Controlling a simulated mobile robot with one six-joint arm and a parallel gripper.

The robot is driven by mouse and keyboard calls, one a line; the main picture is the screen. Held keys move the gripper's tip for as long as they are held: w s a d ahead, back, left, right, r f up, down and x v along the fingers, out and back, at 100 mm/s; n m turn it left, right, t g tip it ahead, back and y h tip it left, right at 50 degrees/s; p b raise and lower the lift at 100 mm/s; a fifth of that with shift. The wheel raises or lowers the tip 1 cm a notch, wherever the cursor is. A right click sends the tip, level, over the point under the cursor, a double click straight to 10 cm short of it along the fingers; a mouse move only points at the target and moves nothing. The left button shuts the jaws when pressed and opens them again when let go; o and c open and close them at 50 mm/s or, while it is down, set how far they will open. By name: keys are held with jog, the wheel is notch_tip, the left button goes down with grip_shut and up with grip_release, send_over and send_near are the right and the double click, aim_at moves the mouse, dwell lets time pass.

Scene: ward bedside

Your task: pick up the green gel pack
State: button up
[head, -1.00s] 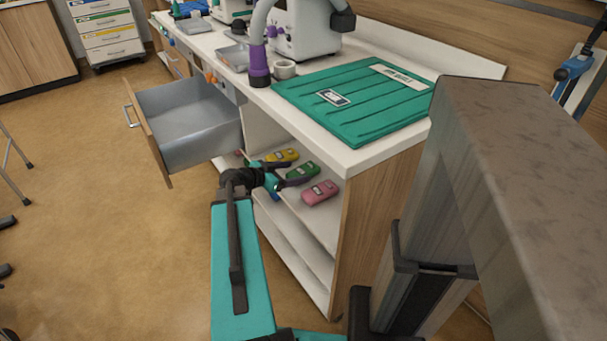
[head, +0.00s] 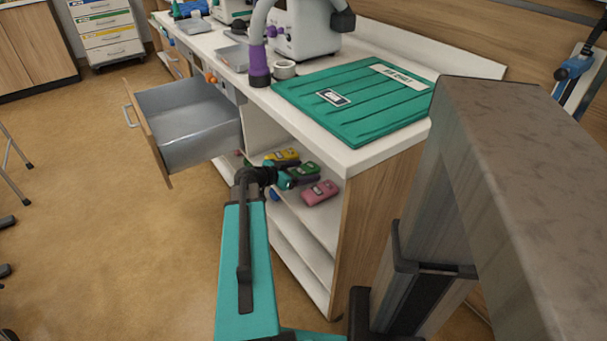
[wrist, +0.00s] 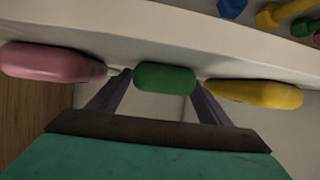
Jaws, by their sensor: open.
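The green gel pack (head: 304,170) lies on the upper open shelf of the cabinet, between a yellow pack (head: 283,155) and a pink pack (head: 320,193). In the head view my gripper (head: 294,180) reaches into the shelf and hides part of it. In the wrist view the green gel pack (wrist: 165,78) is centred ahead, between the tips of my open gripper (wrist: 162,80). One finger is on each side of it. I cannot tell whether they touch it.
The pink pack (wrist: 52,62) and yellow pack (wrist: 255,93) sit close beside the fingers in the wrist view. The worktop (head: 370,159) overhangs the shelf (head: 318,224). An open drawer (head: 190,130) juts out at the left.

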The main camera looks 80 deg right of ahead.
dwell(0.4)
jog(key=c, duration=1.3)
jog(key=shift+r, duration=0.1)
